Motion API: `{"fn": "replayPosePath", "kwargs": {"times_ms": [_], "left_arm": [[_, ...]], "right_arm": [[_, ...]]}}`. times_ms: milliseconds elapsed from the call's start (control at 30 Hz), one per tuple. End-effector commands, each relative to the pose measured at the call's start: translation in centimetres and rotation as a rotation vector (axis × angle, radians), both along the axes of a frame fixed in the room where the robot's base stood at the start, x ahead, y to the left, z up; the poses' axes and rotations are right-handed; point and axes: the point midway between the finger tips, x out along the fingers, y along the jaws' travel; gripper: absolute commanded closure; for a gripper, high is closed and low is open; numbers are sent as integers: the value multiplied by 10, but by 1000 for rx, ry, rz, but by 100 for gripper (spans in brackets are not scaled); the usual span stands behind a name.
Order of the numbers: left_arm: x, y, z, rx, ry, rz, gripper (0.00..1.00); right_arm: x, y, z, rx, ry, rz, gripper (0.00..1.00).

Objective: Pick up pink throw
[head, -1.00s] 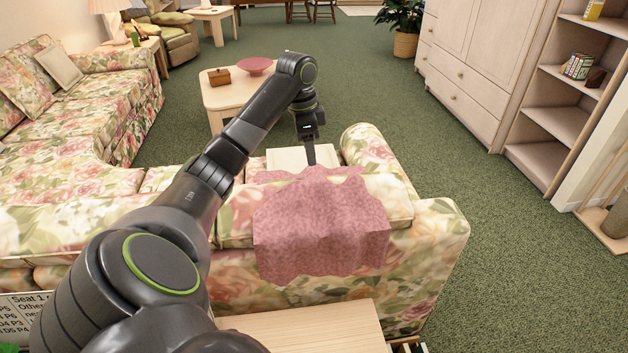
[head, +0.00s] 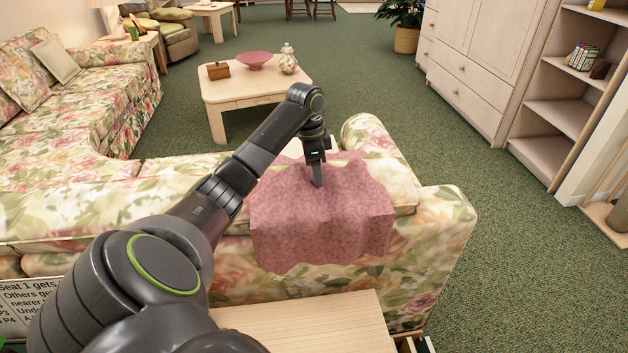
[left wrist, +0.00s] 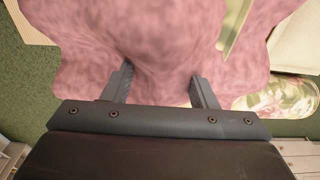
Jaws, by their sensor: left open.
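The pink throw (head: 325,220) is draped over the back of the floral sofa (head: 445,245), its front part hanging down the near side. My left gripper (head: 318,184) points down at the top of the throw, and its tips are at or just above the cloth; I cannot tell whether they touch it. In the left wrist view the throw (left wrist: 170,45) fills most of the picture ahead of the two spread fingers (left wrist: 160,88). A raised fold of cloth shows between the fingers. My right gripper is not in view.
A coffee table (head: 255,95) with a red bowl (head: 254,61), a brown box (head: 218,71) and a lidded jar (head: 288,60) stands beyond the sofa. A wooden surface (head: 305,325) is close in front. Cabinets (head: 470,75) and shelves (head: 560,115) line the right; green carpet lies clear between.

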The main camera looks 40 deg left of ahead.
Motion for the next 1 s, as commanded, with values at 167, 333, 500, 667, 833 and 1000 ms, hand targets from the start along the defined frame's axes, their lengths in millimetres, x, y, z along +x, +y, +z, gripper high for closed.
{"fn": "replayPosePath", "kwargs": {"times_ms": [167,333,500,667,833,1000], "left_arm": [[1,-1,-15,1,-1,0,47],[1,-1,-16,2,-1,0,47],[1,-1,-16,2,-1,0,64],[1,-1,-15,2,-1,0,85],[1,-1,-15,2,-1,0,100],[2,-1,-15,2,-3,0,100]], "right_arm": [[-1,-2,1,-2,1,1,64],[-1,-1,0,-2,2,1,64],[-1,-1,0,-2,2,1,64],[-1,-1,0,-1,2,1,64],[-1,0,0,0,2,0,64],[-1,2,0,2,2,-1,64]]}}
